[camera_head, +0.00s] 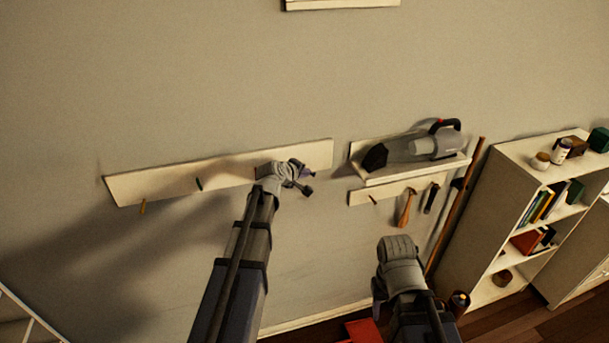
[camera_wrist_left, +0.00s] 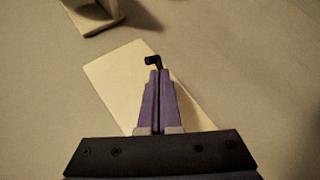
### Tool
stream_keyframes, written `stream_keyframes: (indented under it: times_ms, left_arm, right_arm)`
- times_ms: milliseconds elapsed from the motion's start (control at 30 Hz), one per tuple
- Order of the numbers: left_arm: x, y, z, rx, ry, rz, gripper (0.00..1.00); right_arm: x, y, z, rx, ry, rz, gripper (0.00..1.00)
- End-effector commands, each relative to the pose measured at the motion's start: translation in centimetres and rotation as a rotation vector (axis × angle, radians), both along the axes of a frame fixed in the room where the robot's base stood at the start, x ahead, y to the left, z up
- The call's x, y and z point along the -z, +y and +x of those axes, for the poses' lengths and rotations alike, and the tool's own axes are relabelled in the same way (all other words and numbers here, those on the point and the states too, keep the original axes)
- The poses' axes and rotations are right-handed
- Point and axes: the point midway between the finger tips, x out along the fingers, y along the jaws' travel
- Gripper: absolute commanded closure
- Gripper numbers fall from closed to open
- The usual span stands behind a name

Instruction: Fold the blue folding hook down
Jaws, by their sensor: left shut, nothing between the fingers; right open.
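My left gripper (camera_head: 308,173) is in front of the board's right end. In the left wrist view its purple fingers (camera_wrist_left: 157,75) are shut together and empty. A small dark bent hook (camera_wrist_left: 153,60) shows at the fingertips over the board. It looks nearly black, so its blue colour is not clear, and I cannot tell whether the fingers touch it. My right arm's grey wrist shows lower right in the head view, its fingers hidden.
A wall shelf with a handheld vacuum (camera_head: 420,147) is right of the board. Below it hang a hammer (camera_head: 405,208) and other tools, with a long wooden pole (camera_head: 455,210) beside them. A white bookcase (camera_head: 500,180) stands at the right.

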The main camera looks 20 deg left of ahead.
Motion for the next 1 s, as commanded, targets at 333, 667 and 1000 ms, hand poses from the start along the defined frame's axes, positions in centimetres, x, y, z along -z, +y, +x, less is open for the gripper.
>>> stream_keyframes:
  times_ms: [333, 667, 1000]
  left_arm:
    - [1.7, -0.4, -0.7, -0.001, -0.135, 0.092, 1.00]
    - [1.7, -0.4, -0.7, -0.001, -0.132, 0.090, 1.00]
    - [0.8, -0.4, -0.7, -0.001, -0.132, 0.090, 1.00]
  right_arm:
    - [4.0, 0.0, 0.0, 0.000, -0.001, 0.000, 0.50]
    - [3.9, 0.0, 0.0, 0.000, -0.001, -0.001, 0.50]
    - [3.0, 0.0, 0.0, 0.000, -0.001, -0.001, 0.50]
